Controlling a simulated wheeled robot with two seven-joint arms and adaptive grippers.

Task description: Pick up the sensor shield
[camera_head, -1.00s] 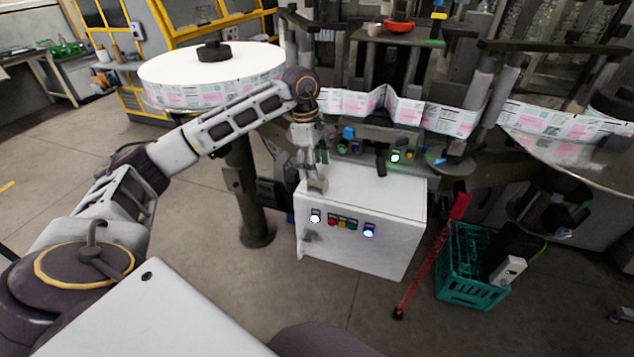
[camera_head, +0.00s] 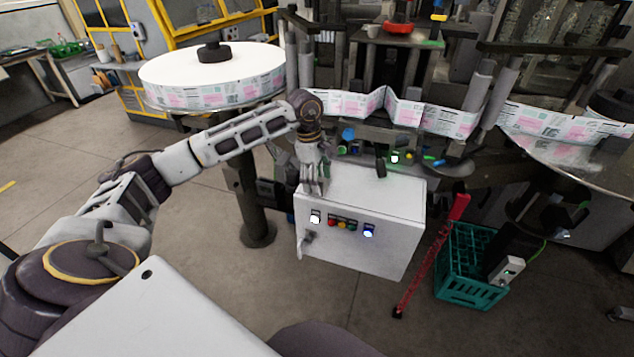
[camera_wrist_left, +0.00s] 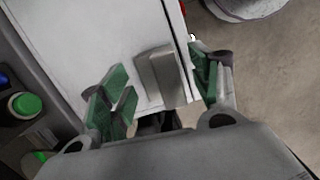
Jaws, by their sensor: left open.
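The sensor shield appears to be the small grey bent metal piece (camera_wrist_left: 163,76) at the edge of the white cabinet's top in the left wrist view. My left gripper (camera_wrist_left: 158,88) is open, with a green-padded finger on either side of the grey piece. I cannot tell whether either finger touches it. In the head view my left gripper (camera_head: 313,182) points down at the front left of the white cabinet's top (camera_head: 375,190). There the shield cannot be told apart from the fingers. My right gripper is not in view.
The cabinet front carries lit buttons (camera_head: 369,230). A large label reel (camera_head: 210,72) stands behind my left arm, and a label web (camera_head: 405,112) runs behind the cabinet. A teal crate (camera_head: 470,292) and a red bar (camera_head: 430,258) are at the right.

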